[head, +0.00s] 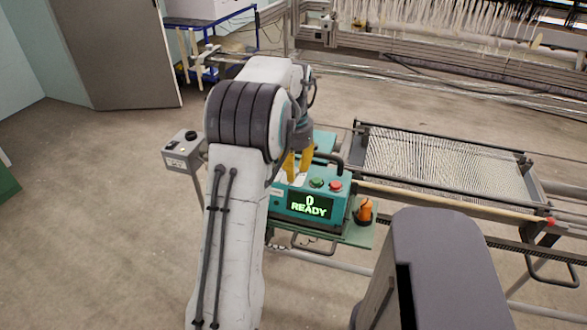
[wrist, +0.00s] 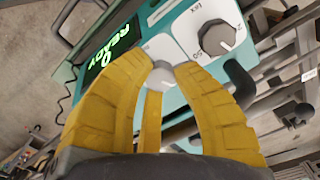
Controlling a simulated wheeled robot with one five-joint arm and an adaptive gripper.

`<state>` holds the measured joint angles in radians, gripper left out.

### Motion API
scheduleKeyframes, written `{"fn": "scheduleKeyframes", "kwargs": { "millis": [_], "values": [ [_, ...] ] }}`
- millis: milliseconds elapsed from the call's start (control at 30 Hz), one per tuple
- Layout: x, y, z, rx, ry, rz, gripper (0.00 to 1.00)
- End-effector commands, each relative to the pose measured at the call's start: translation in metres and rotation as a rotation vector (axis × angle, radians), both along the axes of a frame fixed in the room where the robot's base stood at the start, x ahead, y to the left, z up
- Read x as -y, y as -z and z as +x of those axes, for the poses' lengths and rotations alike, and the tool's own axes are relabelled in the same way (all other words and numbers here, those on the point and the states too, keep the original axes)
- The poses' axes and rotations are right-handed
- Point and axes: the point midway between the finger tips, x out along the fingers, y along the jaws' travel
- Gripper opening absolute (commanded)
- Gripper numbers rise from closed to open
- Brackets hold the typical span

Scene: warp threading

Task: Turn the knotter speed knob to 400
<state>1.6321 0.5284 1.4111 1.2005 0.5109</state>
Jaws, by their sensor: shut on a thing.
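The teal knotter control box (head: 309,203) stands on a green shelf, and its green display (head: 309,206) reads 0 READY. My gripper (head: 297,164) has yellow fingers and reaches down onto the box's top panel. In the wrist view the fingers (wrist: 167,70) are shut around a grey knob (wrist: 160,77) on a white plate. The fingers hide most of this knob and its scale, so I cannot read its setting. A second grey knob (wrist: 216,38) with a printed scale sits beside it, apart from the fingers. My arm hides the grasped knob in the head view.
A green button (head: 317,183) and a red button (head: 335,186) sit on the box, with a dark handle close by. An orange object (head: 365,210) stands at its right. A small grey switch box (head: 184,150) is at the left. The warp frame (head: 440,165) extends right.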

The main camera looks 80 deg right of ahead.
Motion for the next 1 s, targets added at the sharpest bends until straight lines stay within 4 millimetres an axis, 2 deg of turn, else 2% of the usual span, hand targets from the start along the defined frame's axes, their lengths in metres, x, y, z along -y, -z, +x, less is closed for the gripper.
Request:
{"fn": "scheduleKeyframes", "kwargs": {
  "millis": [133,433,800,833,933,1000],
  "values": [
    [-0.0005,-0.0001,0.0000,0.000,0.032,0.004,0.00],
    [-0.0007,0.0007,0.0000,0.000,0.241,0.005,0.00],
    [-0.0006,0.0022,-0.0001,0.000,0.270,0.005,0.00],
    [-0.0006,0.0022,-0.0001,0.000,0.270,0.005,0.28],
    [-0.0005,0.0019,-0.0001,0.000,0.270,0.004,0.37],
    [-0.0004,0.0016,-0.0001,0.000,0.270,0.004,0.38]
  ]
}}
